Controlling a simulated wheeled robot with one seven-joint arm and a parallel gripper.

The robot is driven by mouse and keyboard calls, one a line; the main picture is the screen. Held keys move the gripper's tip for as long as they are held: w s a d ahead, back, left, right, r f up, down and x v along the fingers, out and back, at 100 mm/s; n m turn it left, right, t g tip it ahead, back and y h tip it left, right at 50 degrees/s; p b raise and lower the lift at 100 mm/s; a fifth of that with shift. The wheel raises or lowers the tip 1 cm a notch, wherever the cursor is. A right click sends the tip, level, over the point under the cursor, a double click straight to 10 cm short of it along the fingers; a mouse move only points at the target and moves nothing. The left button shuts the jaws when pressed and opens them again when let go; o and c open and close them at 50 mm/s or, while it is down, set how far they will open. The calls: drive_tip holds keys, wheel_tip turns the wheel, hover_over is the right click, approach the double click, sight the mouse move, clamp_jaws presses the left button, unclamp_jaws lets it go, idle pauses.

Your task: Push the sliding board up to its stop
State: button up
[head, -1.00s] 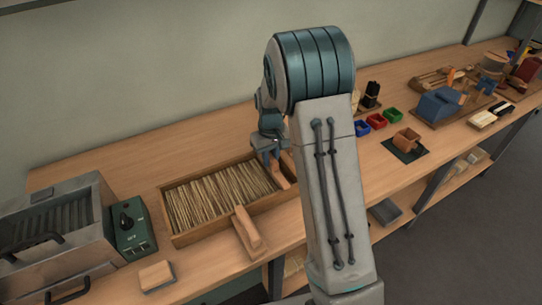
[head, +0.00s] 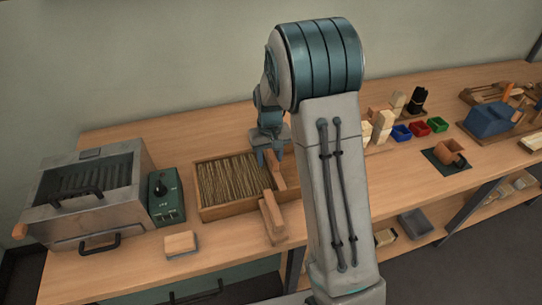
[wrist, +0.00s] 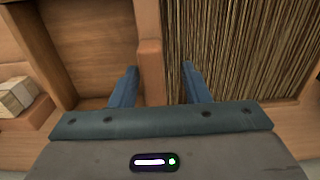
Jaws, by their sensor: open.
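The sliding board (wrist: 149,62) is a narrow wooden bar across the shallow wooden tray (head: 232,211). In the wrist view, loose bristles (wrist: 245,45) lie close along its right side, and the tray is bare on its left. My gripper (wrist: 159,88) is open, with one blue finger on each side of the board. Gaps show between the fingers and the board, more clearly on the right. In the head view, my gripper (head: 269,157) points down at the board (head: 279,172) near the tray's right part, which my arm partly hides.
Left are a green control box (head: 167,198), a metal-cased unit (head: 95,195) and a small block (head: 180,242). Right of my arm are coloured bins (head: 419,129) and pale blocks (head: 383,125).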

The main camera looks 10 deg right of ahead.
drive_tip(key=shift+d, duration=0.1)
wheel_tip(320, 180, up, 14)
idle(0.6)
idle(0.4)
drive_tip(key=s+m+t, duration=0.1)
drive_tip(key=s+t, duration=0.2)
drive_tip(key=s, duration=2.1)
drive_tip(key=shift+s+d+r, duration=0.2)
drive_tip(key=shift+s+d, duration=0.15)
drive_tip(key=shift+s, duration=0.05)
